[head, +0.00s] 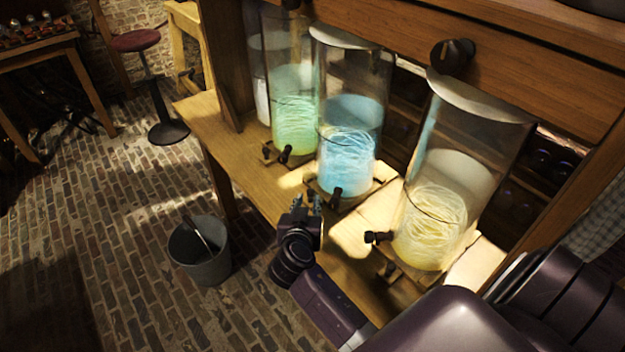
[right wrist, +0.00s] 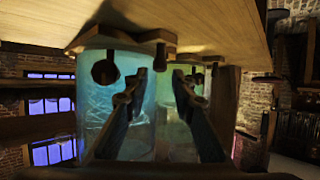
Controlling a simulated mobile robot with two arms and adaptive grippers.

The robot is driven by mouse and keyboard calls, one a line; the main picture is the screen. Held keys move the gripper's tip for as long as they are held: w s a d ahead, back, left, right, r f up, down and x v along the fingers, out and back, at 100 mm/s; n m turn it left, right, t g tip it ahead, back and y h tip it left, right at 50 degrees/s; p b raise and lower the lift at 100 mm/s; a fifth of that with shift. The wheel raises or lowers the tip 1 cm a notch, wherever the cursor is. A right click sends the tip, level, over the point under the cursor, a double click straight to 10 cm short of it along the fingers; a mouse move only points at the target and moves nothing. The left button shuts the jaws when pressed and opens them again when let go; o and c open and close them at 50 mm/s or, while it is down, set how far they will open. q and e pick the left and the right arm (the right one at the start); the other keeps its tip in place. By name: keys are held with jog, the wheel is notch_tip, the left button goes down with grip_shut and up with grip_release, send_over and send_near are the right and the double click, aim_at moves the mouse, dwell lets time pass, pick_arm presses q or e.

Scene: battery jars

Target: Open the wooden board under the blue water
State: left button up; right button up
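The blue water jar (head: 348,150) stands in the middle of the wooden shelf, with a dark tap at its front. A small wooden board (head: 376,187) lies under it. My right gripper (head: 308,203) is just in front of and left of that board, apart from it as far as I can tell. The right wrist view looks upside down. There, the two fingers of my right gripper (right wrist: 160,76) are spread with nothing between them, the blue jar (right wrist: 100,110) is behind the left finger, and its board (right wrist: 122,38) is above. My left gripper is out of view.
A green jar (head: 293,110) stands left of the blue one, and a yellow jar (head: 437,215) stands right, each with a front tap. A grey bucket (head: 200,268) is on the brick floor below. A red stool (head: 136,42) stands at far left. Open floor lies left.

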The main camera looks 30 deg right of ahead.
aim_at(310, 193)
jog(key=x, duration=0.6)
jog(key=shift+w+d+r, duration=0.1)
jog(key=shift+w+d+p, duration=0.1)
jog(key=shift+w+p, duration=0.05)
jog(key=shift+p, duration=0.15)
jog(key=c, duration=0.6)
pick_arm(q)
jog(key=shift+s+a+r, duration=0.2)
jog(key=shift+s+a, duration=0.4)
jog(key=shift+s, duration=0.2)
pick_arm(e)
grip_shut()
